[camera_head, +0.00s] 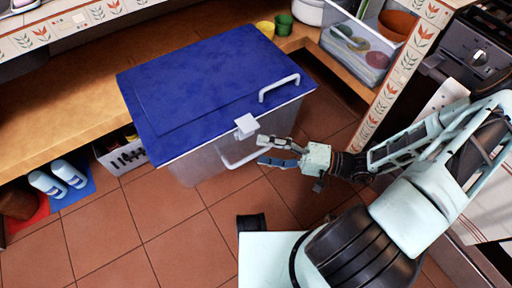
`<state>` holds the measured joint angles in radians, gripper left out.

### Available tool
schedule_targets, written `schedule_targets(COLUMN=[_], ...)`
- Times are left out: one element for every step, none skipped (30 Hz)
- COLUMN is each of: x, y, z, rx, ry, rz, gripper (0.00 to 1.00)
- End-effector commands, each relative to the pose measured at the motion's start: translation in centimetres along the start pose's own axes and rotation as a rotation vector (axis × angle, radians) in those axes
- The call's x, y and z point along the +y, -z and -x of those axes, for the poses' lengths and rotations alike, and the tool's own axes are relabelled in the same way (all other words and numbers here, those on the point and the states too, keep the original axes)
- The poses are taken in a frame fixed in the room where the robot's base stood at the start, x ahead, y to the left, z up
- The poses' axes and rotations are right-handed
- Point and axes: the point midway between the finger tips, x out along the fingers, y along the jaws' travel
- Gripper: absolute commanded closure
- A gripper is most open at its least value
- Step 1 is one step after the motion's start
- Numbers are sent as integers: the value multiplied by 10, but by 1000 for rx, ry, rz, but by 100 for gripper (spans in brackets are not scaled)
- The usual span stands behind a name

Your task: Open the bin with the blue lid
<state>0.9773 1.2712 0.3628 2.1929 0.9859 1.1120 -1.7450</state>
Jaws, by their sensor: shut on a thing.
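The bin is a translucent grey-white box (204,165) with a blue lid (205,85), standing on the floor in the head view. The lid lies flat on the box and looks closed. A white handle (279,87) is on the lid's right side, and a white latch (246,125) sits at its front edge. A white loop handle (234,164) is on the box's front wall below the latch. My gripper (266,151) comes from the right, its fingers at the right end of this loop handle and shut on it. The exact contact is small and partly hidden.
Wooden shelves (50,113) run behind and left of the bin. A white basket (122,154) and white-blue bottles (58,178) stand at the left. A clear container (352,50) is on the right shelf. Tiled floor (165,230) in front is clear.

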Motion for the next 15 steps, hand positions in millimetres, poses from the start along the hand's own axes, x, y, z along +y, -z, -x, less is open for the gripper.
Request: schedule_targets(x=[-10,-9,-8,-7,-6,-5,-4,-4,-3,-2,-2,-1,0,0,1], y=[4,4,3,3,3,3,3,3,3,3,3,3,3,2,2], z=[2,4,7,9,11,14,16,18,21,23,25,28,30,32,35], rx=[7,7,6,6,7,7,7,7,7,7,8,8,8,7,7], ry=[24,25,24,23,22,20,19,19,19,19,19,18,17,17,16], rz=[10,10,10,9,7,6,6,5,5,5,5,5,5,4,4], gripper=[35,45,62,73,73,73,73,73,73,73,73,73,73,73,73])
